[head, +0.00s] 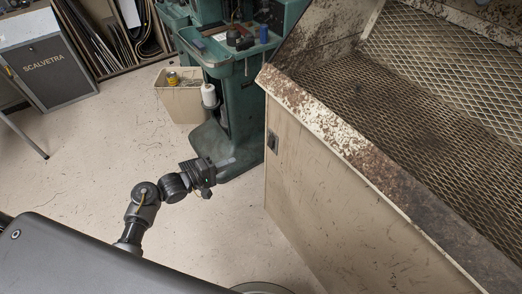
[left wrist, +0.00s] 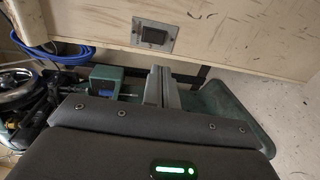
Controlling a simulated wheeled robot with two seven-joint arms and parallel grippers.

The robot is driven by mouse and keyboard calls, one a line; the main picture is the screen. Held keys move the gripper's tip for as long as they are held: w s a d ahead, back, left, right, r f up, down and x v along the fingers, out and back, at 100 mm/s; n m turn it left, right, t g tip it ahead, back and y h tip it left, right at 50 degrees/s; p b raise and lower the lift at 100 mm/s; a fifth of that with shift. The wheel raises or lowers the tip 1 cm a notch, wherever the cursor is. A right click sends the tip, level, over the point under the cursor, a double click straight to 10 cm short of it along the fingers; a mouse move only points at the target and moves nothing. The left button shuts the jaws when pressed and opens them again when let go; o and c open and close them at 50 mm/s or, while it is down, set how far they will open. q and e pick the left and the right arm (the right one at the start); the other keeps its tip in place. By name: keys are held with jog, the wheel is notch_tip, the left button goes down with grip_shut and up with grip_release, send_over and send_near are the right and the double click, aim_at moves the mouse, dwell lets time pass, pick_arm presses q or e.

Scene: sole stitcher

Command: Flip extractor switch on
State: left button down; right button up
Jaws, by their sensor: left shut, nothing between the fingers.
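The extractor switch (head: 272,142) is a small dark rocker on a grey metal plate, set in the cream side panel of the extractor bench (head: 325,200). In the left wrist view the switch (left wrist: 154,36) is at the top centre, and I cannot tell which way its rocker is set. My left gripper (head: 232,161) is left of the panel and slightly lower than the switch in the picture. Its fingers, also in the left wrist view (left wrist: 163,72), are shut and empty, pointing toward the panel with a gap to the switch. My right gripper is not in view.
The bench has a rusty rim (head: 345,130) and a mesh top (head: 400,95). A green machine (head: 235,95) stands behind my left gripper, its base on the floor close by. A cream bin (head: 180,100) is beside it. The floor at left is mostly clear.

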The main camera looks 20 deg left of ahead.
pick_arm(q)
jog(key=b, duration=0.2)
send_near(270, 143)
jog(key=w+d+f, duration=0.2)
jog(key=w+d, duration=0.1)
jog(key=w, duration=0.1)
jog(key=shift+x, duration=0.85)
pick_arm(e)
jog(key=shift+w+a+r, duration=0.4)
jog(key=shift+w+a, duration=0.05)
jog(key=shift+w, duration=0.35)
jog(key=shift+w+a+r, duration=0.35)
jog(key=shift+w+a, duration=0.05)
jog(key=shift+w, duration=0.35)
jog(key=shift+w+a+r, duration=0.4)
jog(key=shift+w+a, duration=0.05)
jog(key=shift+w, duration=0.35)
pick_arm(q)
jog(key=shift+a+f, duration=0.1)
jog(key=shift+f, duration=0.1)
